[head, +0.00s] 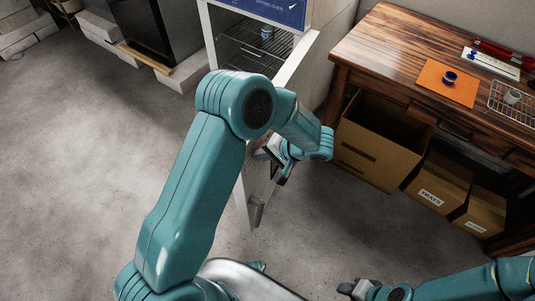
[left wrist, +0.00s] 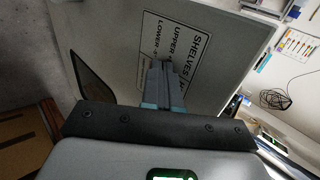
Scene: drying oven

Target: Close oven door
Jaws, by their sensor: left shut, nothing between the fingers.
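The drying oven (head: 255,45) stands at the top middle of the head view, its front open on wire shelves. Its pale door (head: 252,188) stands swung out towards me, seen nearly edge-on and partly hidden by my left arm. My left gripper (head: 265,154) is beside the door. In the left wrist view its fingers (left wrist: 162,85) are shut and empty, pointing at a grey panel (left wrist: 225,65) with a "SHELVES" label (left wrist: 175,45). I cannot tell whether they touch it. My right gripper (head: 350,288) is low in the head view, away from the door; its jaw state is unclear.
A wooden table (head: 390,45) with an orange mat (head: 440,85) and a wire basket (head: 515,103) stands at the right. Cardboard boxes (head: 375,150) sit beneath it. A small container (head: 267,33) is on an oven shelf.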

